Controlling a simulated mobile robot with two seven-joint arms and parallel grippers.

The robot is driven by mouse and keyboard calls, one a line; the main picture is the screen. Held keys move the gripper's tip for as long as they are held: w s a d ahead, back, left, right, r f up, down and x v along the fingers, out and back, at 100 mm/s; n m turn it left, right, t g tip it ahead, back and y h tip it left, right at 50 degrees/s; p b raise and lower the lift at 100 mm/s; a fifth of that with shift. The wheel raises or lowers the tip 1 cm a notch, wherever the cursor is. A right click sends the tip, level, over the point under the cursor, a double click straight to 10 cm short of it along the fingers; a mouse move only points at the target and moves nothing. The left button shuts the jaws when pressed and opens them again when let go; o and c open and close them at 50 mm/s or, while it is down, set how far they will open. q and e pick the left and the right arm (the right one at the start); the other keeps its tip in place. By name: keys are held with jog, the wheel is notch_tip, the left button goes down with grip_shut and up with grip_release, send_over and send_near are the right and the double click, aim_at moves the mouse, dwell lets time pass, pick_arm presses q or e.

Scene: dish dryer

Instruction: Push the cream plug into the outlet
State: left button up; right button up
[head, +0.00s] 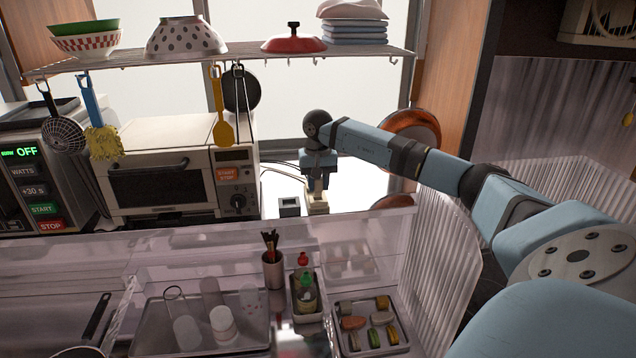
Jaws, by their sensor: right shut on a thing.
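My right gripper (317,188) reaches in from the right at the back of the counter, in front of the window, and points down. It is shut on the cream plug (318,208), a small pale piece just below the fingers. A small dark box with a pale rim (289,207) stands just left of the plug and looks like the outlet. The plug appears beside this box, with a small gap in the picture. The plug's prongs and the box's openings are too small to make out. My left gripper is not in view.
Thin cords (284,168) run from the toaster oven (180,170) toward my gripper. A shelf (240,54) with bowls and hanging utensils is above. A copper pan (412,130) stands behind my right arm. The clear dish dryer (330,232) with bottles and sponges lies in front.

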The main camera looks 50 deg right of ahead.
jog(key=shift+f+b, duration=0.6)
jog(key=shift+f, duration=0.55)
jog(key=o, duration=1)
jog(key=shift+r, duration=0.15)
notch_tip(320, 180, up, 14)
jog(key=shift+f+b, duration=0.2)
jog(key=shift+b, duration=0.35)
